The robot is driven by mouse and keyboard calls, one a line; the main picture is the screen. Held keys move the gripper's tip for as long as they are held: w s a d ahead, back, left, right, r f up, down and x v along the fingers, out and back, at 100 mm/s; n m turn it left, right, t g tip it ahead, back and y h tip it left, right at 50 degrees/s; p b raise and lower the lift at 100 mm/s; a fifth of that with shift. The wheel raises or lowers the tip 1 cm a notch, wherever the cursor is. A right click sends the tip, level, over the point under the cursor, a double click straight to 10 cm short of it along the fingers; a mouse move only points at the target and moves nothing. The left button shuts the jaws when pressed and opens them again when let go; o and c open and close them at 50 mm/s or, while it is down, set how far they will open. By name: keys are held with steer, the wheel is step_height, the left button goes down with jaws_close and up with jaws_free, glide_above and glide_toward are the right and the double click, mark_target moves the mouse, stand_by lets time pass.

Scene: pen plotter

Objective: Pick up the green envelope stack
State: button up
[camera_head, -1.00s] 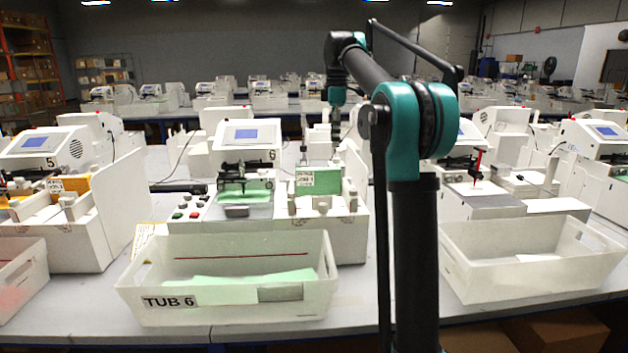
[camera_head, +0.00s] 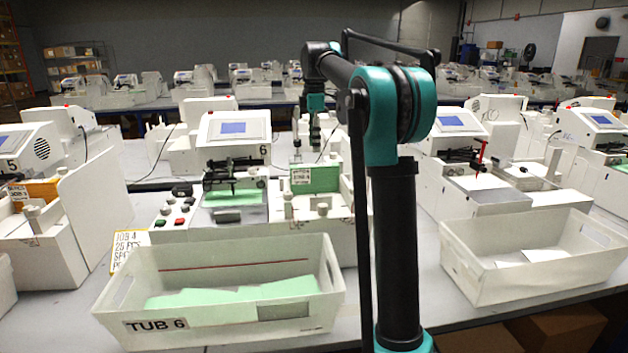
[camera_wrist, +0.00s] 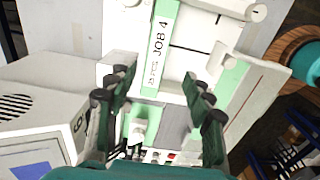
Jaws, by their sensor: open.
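The green envelope stack (camera_head: 322,179) stands upright in the feeder of machine 6, with a white label on its left part. In the wrist view, a green strip labelled JOB 4 (camera_wrist: 170,22), which looks like the stack's top, lies ahead of the fingers. My gripper (camera_head: 315,140) is above the stack in the head view, and its fingertips are hard to make out there. In the wrist view my gripper (camera_wrist: 160,88) is open, with nothing held between its fingers.
Machine 6 (camera_head: 235,128) has its screen left of the stack and a green sheet (camera_head: 236,197) on its bed. TUB 6 (camera_head: 220,317), with green envelopes inside, stands in front. A white tub (camera_head: 490,283) is at the right. A white panel (camera_head: 88,195) rises at the left.

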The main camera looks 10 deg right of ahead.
mark_target(314, 165)
step_height(314, 165, down, 4)
steer(key=shift+f, duration=0.25)
steer(key=shift+w+f, duration=0.15)
steer(key=shift+f, duration=1.2)
steer(key=shift+w+f, duration=0.15)
steer(key=shift+f, duration=1.2)
jaws_close()
